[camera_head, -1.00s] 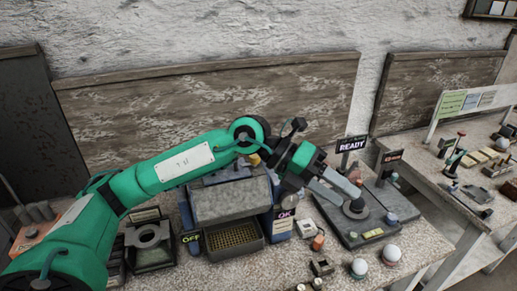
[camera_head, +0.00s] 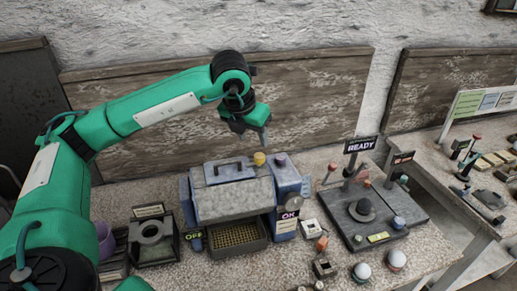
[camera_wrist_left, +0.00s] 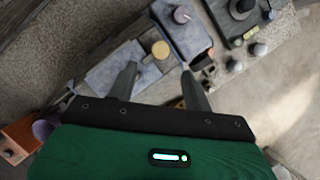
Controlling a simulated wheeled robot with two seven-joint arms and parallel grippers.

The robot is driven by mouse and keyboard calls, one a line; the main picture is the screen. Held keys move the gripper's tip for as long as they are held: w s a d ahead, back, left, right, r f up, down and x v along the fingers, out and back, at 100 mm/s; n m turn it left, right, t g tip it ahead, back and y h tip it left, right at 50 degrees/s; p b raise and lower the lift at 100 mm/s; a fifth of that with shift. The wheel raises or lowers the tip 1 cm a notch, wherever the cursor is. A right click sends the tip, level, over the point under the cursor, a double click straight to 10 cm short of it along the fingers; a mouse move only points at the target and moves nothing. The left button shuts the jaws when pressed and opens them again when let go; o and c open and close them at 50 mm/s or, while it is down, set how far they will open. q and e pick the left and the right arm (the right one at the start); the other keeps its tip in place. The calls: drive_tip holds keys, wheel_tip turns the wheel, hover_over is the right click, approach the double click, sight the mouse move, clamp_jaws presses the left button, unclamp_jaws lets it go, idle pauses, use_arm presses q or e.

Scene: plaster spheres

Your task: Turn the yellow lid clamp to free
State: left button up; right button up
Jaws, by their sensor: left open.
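The yellow lid clamp (camera_head: 259,158) is a small round yellow knob on top of the grey box, at the right end of its lid (camera_head: 229,172). It also shows in the left wrist view (camera_wrist_left: 161,50), just beyond and between the two fingertips. My left gripper (camera_head: 263,141) is above the box near the clamp, with its fingers pointing down. In the left wrist view its fingers (camera_wrist_left: 159,69) are apart with nothing between them, and the clamp looks untouched. Which way the clamp is turned cannot be told. My right gripper is in neither view.
The blue-grey block (camera_head: 287,185) with a round knob and an OK sign (camera_head: 290,215) adjoins the box. A dark platform (camera_head: 395,232) with a READY sign (camera_head: 361,145) stands at the right. A tray (camera_head: 237,237) sits in front; two white spheres lie at the front right.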

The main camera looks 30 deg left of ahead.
sight(259, 155)
use_arm(q)
drive_tip(key=p+x, duration=0.2)
drive_tip(key=x, duration=0.5)
drive_tip(key=shift+w+f, duration=0.25)
drive_tip(key=shift+f, duration=0.4)
drive_tip(key=c, duration=1)
drive_tip(key=shift+o, duration=0.2)
